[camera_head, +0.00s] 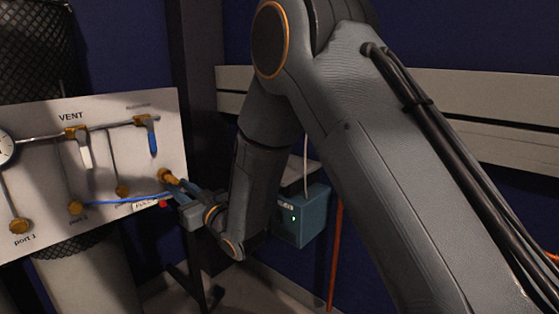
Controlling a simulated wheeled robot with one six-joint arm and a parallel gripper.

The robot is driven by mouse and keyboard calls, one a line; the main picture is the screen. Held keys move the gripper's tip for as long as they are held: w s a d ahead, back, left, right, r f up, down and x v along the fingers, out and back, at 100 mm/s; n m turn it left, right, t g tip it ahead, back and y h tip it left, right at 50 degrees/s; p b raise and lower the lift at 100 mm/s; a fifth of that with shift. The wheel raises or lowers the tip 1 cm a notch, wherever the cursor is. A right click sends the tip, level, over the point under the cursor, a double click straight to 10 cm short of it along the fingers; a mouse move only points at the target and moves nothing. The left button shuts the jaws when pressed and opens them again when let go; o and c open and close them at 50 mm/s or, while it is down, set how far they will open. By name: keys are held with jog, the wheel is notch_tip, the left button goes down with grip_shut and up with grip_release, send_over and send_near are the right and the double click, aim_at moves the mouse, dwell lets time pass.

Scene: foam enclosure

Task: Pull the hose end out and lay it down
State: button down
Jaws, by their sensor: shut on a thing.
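A white panel (40,200) stands at the left with brass fittings and a blue hose (125,202) running across its lower part. The hose leaves a brass fitting (75,208) and runs right toward my gripper (176,190). My gripper is at the panel's right edge and is shut. A brass piece (167,176) shows at its fingertips, which I take to be the hose end. The fingers and the wrist hide part of it, so I cannot tell whether it still touches a port.
A white-handled valve (84,152) and a blue-handled valve (152,140) sit above on the panel, with a gauge (5,148) at the left edge. A teal box (302,216) stands behind my arm. An orange cord (336,250) hangs to its right.

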aim_at(179, 187)
jog(key=shift+s+d, duration=0.35)
jog(key=shift+d, duration=0.1)
jog(key=shift+s+d+f, duration=0.1)
jog(key=shift+s+d, duration=0.15)
jog(key=shift+s+d+p, duration=0.2)
jog(key=shift+d+p, duration=0.05)
jog(key=shift+p, duration=0.05)
jog(key=shift+s+d+f, duration=0.1)
jog(key=shift+s+d, duration=0.1)
jog(key=shift+d, duration=0.1)
jog(key=shift+s+d, duration=0.3)
